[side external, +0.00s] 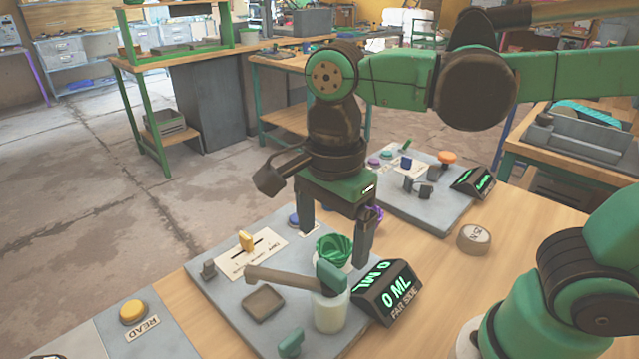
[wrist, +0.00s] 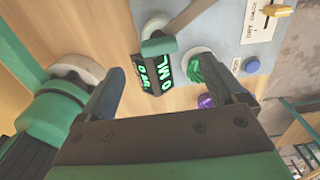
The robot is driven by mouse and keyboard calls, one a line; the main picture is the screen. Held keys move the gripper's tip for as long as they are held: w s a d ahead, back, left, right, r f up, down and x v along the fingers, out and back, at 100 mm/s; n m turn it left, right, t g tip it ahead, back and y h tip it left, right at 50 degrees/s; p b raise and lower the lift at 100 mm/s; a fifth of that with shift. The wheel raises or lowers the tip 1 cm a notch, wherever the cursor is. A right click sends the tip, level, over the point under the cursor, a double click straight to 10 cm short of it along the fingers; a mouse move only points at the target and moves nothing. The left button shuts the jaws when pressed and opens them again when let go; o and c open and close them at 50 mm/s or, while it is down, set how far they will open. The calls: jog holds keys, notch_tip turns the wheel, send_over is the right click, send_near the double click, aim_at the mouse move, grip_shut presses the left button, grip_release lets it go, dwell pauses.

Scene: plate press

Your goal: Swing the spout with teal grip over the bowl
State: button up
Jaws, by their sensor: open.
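The spout (side external: 282,281) is a brown-grey bar reaching left from a pale upright post (side external: 330,313) on the grey panel. A teal grip (side external: 329,275) stands at its post end; a teal part also shows in the wrist view (wrist: 158,45). A green faceted bowl (side external: 333,247) sits behind the post and shows in the wrist view (wrist: 207,70). The spout's free end points away from the bowl, over the panel near a dark square tray (side external: 263,303). My gripper (side external: 335,248) is open and empty, pointing down above the bowl area, apart from the teal grip.
A display (side external: 390,292) reading 0 ML stands right of the post. A yellow slider (side external: 246,241), blue button (wrist: 251,65) and purple knob (wrist: 207,101) are nearby. Another teal knob (side external: 291,342) is at the front. A round weight (side external: 474,238) rests on the wooden table, with bare wood around it.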

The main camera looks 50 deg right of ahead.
aim_at(331, 269)
jog(key=shift+f, duration=2.75)
grip_shut()
